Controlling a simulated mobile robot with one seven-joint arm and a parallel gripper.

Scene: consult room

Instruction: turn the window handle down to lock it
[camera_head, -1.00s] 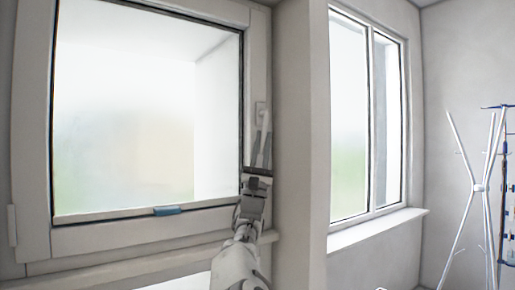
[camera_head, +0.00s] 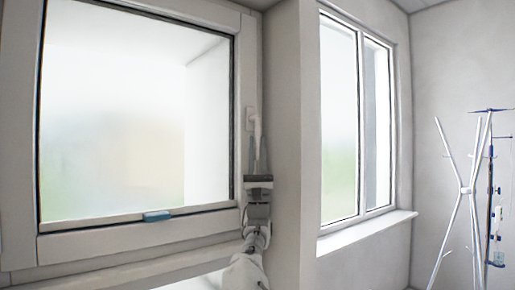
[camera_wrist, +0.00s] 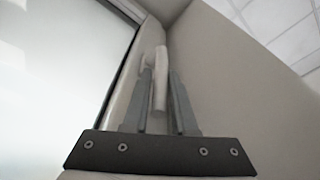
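The window handle (camera_head: 257,128) is pale and sits on the right side of the window frame. Its lever hangs down, close to vertical, from a small plate (camera_head: 249,118). My gripper (camera_head: 257,155) is just below the plate, pointing up, with its fingers on either side of the lever's lower part. In the wrist view the lever (camera_wrist: 160,78) runs down between the two grey fingers of my gripper (camera_wrist: 161,85). The fingers stand apart, with a narrow gap on the right; contact on the left is unclear.
The window's glass pane (camera_head: 115,110) fills the left, with a blue piece (camera_head: 157,216) on its lower edge. A wall corner (camera_head: 283,150) stands close to the right of my gripper. A second window (camera_head: 340,120) and a white coat stand (camera_head: 467,190) are farther right.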

